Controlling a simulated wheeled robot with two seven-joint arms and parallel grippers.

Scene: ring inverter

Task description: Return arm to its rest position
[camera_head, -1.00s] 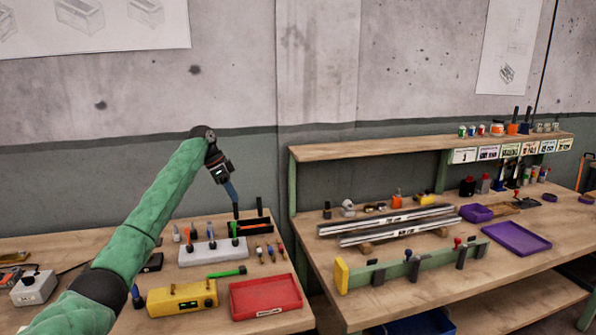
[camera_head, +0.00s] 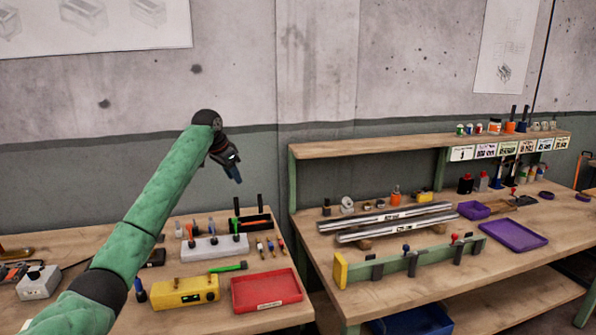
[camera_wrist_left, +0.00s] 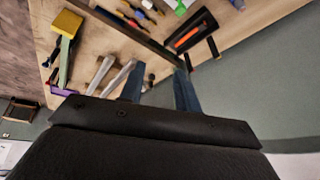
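My left arm (camera_head: 165,200) reaches in from the left, raised over the left workbench. Its gripper (camera_head: 236,178) hangs in the air in front of the grey wall, above a black rack (camera_head: 252,222) and clear of the bench items. The wrist view shows its two blue fingers (camera_wrist_left: 159,88) apart, with nothing held between them. My right gripper is in neither view.
The left bench (camera_head: 75,243) holds a white block (camera_head: 205,250) with upright tools, a yellow device (camera_head: 182,294) and a red tray (camera_head: 267,291). The right bench (camera_head: 420,290) carries metal rails (camera_head: 395,225), a green fixture (camera_head: 425,258) and a purple tray (camera_head: 514,236). A shelf (camera_head: 400,148) stands behind.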

